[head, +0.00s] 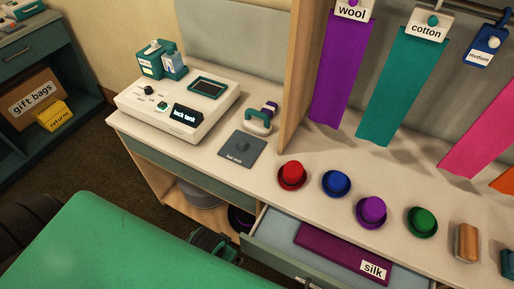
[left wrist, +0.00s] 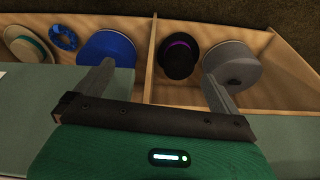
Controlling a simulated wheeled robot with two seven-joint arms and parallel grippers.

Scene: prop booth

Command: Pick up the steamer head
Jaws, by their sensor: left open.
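The steamer head (head: 260,119) appears to be the small pale-and-teal handled tool with a purple part, on the counter just right of the white machine. It stands behind a dark square pad (head: 242,150) and looks apart from it. My left gripper (left wrist: 158,76) is open and empty in the left wrist view, fingers spread over the shelf compartments below the counter. In the head view part of it (head: 212,243) shows low, in front of the counter and well below the steamer head. The steamer head is not in the left wrist view. My right gripper is not in view.
The white machine (head: 180,112) stands left of the tool, a wooden divider (head: 300,85) close on its right. Small coloured hats, including a red one (head: 292,175), line the counter. An open drawer (head: 285,236) holds purple silk.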

